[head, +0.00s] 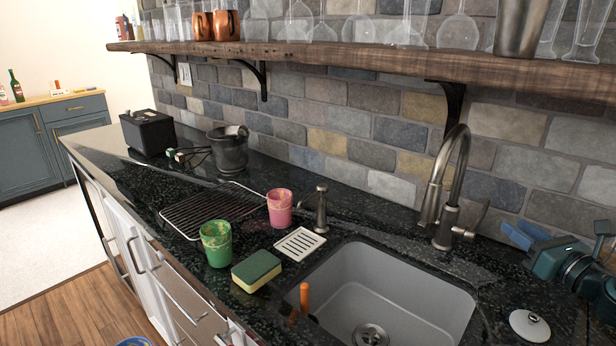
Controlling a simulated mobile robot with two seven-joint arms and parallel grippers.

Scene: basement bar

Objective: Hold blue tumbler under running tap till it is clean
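A metal gooseneck tap (455,185) stands behind the grey sink (345,285); I see no water stream from it. My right gripper (514,230) is at the right edge, beside the tap and right of the sink. Its two blue fingers point left, look a little apart, and hold nothing I can see. A blue rounded rim (135,342) is cut off by the bottom edge at the left; I cannot tell whether it is the blue tumbler. No other blue tumbler shows. My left gripper is not in view.
A green tumbler (217,246) and a pink tumbler (280,210), both smeared, stand left of the sink. A sponge (256,271), a white soap dish (300,243), a soap dispenser (320,210) and a wire rack (205,212) are near. A white lid (529,325) lies right.

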